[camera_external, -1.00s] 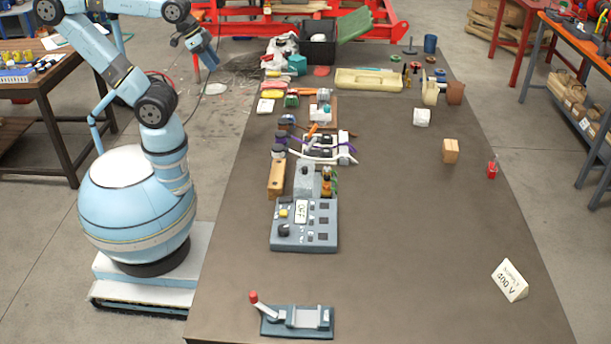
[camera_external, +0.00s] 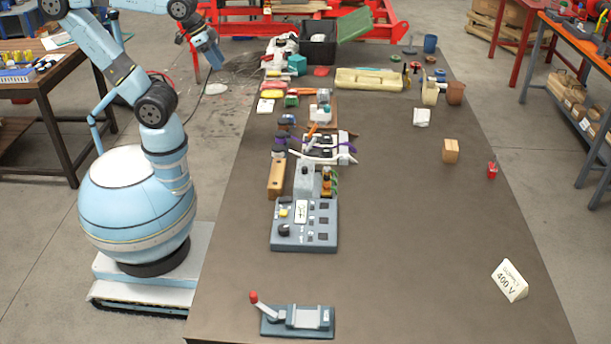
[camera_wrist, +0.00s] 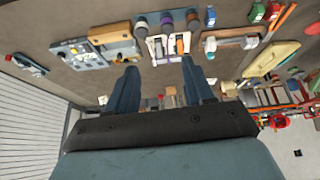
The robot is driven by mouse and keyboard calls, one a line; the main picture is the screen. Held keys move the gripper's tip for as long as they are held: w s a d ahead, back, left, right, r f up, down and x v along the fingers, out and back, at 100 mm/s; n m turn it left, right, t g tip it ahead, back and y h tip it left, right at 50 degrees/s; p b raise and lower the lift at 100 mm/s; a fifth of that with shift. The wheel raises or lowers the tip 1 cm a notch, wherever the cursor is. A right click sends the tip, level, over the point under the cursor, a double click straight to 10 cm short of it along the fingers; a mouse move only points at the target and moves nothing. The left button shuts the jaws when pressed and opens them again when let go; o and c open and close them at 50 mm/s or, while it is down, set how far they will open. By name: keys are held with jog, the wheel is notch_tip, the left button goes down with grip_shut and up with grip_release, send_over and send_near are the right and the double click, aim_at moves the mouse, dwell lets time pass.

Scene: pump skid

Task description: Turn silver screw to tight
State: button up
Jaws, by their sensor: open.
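I cannot pick out a silver screw for certain in either view. A small grey-and-white clamp-like fixture on a brown board (camera_external: 322,108) stands on the left side of the bench; a similar grey piece on a brown base shows in the wrist view (camera_wrist: 230,38). My gripper (camera_wrist: 160,66) is open and empty, its two blue fingers apart. In the outside view my gripper (camera_external: 217,62) hangs over the floor left of the bench's far end, clear of everything.
A grey control panel (camera_external: 304,236), a wooden block (camera_external: 277,178) and a lever device (camera_external: 297,321) line the bench's left side. A white sign (camera_external: 510,281) and a wooden cube (camera_external: 450,151) stand at right.

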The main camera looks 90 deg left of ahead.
jog(key=w+d+n+g, duration=0.1)
jog(key=w+d+n, duration=0.1)
jog(key=w, duration=0.8)
jog(key=n+g, duration=0.4)
jog(key=n, duration=0.2)
send_over(327, 169)
notch_tip(327, 169, down, 18)
notch_tip(327, 169, down, 13)
jog(key=shift+d+r, duration=0.1)
jog(key=shift+c, duration=0.5)
grip_shut()
